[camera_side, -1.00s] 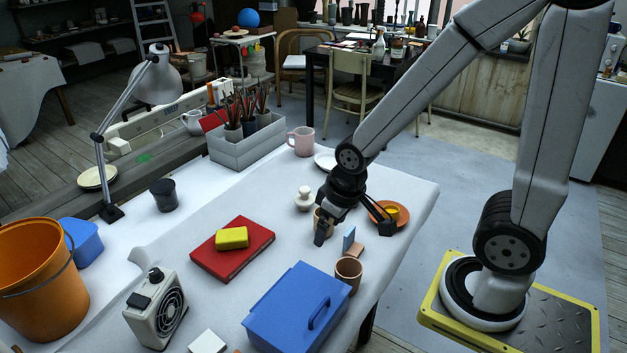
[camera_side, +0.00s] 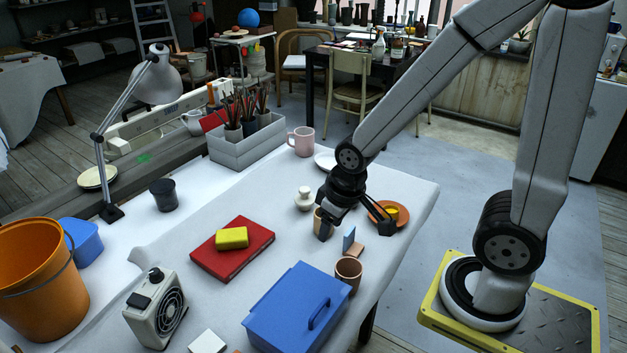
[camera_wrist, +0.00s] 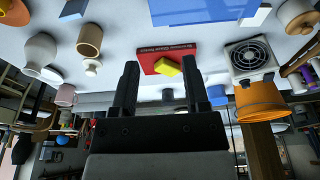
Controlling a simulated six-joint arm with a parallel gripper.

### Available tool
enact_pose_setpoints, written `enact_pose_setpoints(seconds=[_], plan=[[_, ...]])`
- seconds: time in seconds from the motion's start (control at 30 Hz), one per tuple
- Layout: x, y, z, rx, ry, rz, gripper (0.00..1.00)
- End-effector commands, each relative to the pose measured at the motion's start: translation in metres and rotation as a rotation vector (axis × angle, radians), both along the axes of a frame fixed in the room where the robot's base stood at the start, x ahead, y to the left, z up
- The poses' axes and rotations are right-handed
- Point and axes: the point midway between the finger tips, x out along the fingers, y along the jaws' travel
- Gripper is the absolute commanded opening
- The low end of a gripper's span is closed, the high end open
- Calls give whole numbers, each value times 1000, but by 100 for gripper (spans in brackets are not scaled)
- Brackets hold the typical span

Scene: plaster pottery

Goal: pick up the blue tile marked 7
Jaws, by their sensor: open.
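A small blue tile (camera_side: 349,238) stands on edge on the white-covered table in the side view, close to a flat tan piece (camera_side: 357,250). No number can be read on it. My gripper (camera_side: 354,228) is open, with one finger on each side of the tile as seen from the side; I cannot tell how far above or behind it they are. In the wrist view my gripper (camera_wrist: 160,67) has both fingers apart with nothing held between them.
A brown cup (camera_side: 348,272) and blue toolbox (camera_side: 292,312) stand in front of the tile. A tan cup (camera_side: 318,218) is partly hidden by my gripper. An orange saucer (camera_side: 402,220) lies right. A red book (camera_side: 224,262) with a yellow block (camera_side: 232,238) lies left.

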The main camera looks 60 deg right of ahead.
Motion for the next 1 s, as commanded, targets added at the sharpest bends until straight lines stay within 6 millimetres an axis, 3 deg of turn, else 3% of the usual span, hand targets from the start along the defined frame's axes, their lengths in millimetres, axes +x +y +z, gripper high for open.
enact_pose_setpoints(seconds=[0.27, 0.47, 0.67, 1.0], plan=[[3, -3, -1, 4, 4, -27, 59], [14, -18, -10, 26, 29, -176, 59], [33, -50, -30, 65, 69, -458, 59], [52, -120, -81, 130, 136, -1015, 59]])
